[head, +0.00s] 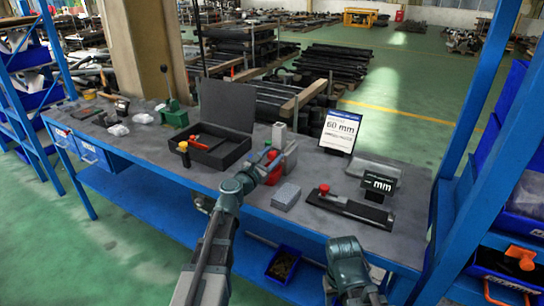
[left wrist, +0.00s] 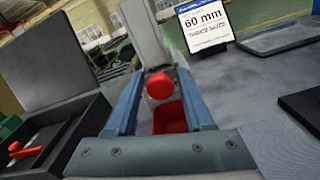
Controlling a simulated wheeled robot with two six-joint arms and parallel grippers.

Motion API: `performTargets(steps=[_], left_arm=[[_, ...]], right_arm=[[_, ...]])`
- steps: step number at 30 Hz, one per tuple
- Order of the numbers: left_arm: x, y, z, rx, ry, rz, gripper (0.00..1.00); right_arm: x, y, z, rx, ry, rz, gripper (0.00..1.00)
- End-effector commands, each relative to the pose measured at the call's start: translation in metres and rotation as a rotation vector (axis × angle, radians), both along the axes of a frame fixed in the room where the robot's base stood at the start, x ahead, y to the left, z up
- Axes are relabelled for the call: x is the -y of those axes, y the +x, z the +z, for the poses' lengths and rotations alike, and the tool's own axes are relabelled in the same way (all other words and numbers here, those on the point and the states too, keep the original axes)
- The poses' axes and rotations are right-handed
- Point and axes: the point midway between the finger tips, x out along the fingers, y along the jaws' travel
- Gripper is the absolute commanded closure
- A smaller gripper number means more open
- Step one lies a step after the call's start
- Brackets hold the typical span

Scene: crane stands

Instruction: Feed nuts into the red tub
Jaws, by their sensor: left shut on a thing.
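A grey upright dispenser (head: 290,150) stands near the middle of the bench, with a pale block-like top. Its grey body (left wrist: 143,30) also rises beyond the fingers in the left wrist view. My left gripper (head: 266,162) is at its front, shut on a round red knob (left wrist: 160,87) between the two fingers. The red tub (left wrist: 170,117) shows lower down between the fingers, partly hidden by them; in the head view a bit of red tub (head: 275,177) shows beside the gripper. I cannot see any nuts.
An open black case (head: 225,152) with a red-handled tool lies left of the dispenser. A light grey block (head: 286,196) stands in front. A "60 mm" sign (head: 341,131) and a dark fixture with a red knob (head: 350,208) are to the right. Blue posts flank the bench.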

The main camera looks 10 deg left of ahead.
Motion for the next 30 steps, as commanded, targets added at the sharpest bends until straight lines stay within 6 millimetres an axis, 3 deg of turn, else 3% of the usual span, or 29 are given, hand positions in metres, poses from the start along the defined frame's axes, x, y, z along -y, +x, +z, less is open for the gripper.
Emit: performTargets(steps=[2,12,22,30], left_arm=[[0.0,0.0,0.0,0.0,0.0,0.0,1.0],[0.0,-0.001,0.0,0.0,0.0,0.0,1.0],[-0.012,-0.046,0.0,0.0,0.001,0.002,1.0],[-0.012,-0.046,0.0,0.0,0.002,0.0,1.0]], right_arm=[[0.0,0.0,0.0,0.0,0.0,0.0,0.5],[0.0,0.0,0.0,0.0,0.0,0.0,0.5],[0.0,0.0,0.0,0.0,0.0,0.0,0.5],[0.0,0.0,0.0,0.0,0.0,0.0,0.5]])
